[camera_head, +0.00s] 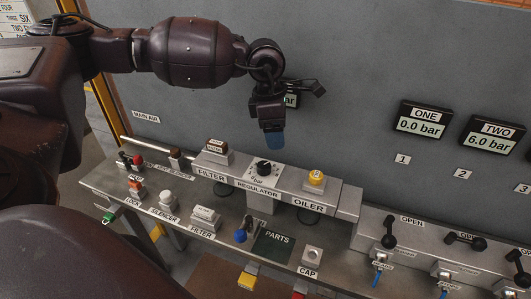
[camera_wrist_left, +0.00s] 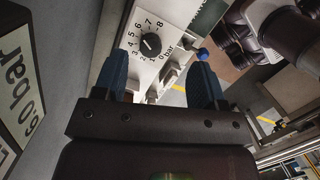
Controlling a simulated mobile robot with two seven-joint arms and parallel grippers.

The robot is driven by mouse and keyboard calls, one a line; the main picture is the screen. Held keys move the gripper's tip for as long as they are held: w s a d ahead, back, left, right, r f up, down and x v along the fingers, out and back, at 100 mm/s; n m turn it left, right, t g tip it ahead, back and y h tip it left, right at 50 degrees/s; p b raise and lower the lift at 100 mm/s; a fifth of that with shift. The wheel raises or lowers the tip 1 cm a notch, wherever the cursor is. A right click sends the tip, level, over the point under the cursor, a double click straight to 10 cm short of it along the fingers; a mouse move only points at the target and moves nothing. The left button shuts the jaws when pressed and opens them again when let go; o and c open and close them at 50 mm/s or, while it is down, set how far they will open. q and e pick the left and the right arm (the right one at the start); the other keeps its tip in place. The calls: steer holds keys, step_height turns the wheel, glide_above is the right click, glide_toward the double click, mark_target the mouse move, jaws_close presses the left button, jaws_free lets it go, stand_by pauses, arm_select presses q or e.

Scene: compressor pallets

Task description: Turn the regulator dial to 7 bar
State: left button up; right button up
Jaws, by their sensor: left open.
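The regulator dial (camera_head: 264,167) is a black round knob on a white scale plate, on the block labelled REGULATOR. In the left wrist view the dial (camera_wrist_left: 151,44) shows numbers from 0 to 8 around it. Its pale pointer mark seems to face the upper-left numbers, near 5 or 6; I cannot tell exactly. My left gripper (camera_head: 273,141) is open above and behind the dial, apart from it. In the left wrist view its blue fingers (camera_wrist_left: 160,78) are spread, with the dial beyond them. A gauge display (camera_wrist_left: 17,80) appears to read 6.0 bar; my gripper mostly hides it in the head view.
The FILTER block (camera_head: 213,157) with a brown-topped part stands left of the dial, and the OILER block (camera_head: 315,182) with a yellow cap stands right. The grey wall rises close behind. Displays ONE (camera_head: 420,123) and TWO (camera_head: 491,137) read 0.0 and 6.0 bar.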

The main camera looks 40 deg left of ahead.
mark_target(265, 165)
arm_select(q)
steer(key=shift+g+y, duration=0.3)
steer(key=shift+y, duration=0.5)
steer(key=f, duration=0.3)
steer(key=a+f, duration=0.1)
steer(key=f, duration=0.3)
steer(key=s+a+f, duration=0.1)
steer(key=f, duration=0.3)
steer(key=shift+a, duration=0.2)
steer(key=shift+r+m+b, duration=0.1)
steer(key=shift+m+b, duration=0.2)
steer(key=c, duration=0.9)
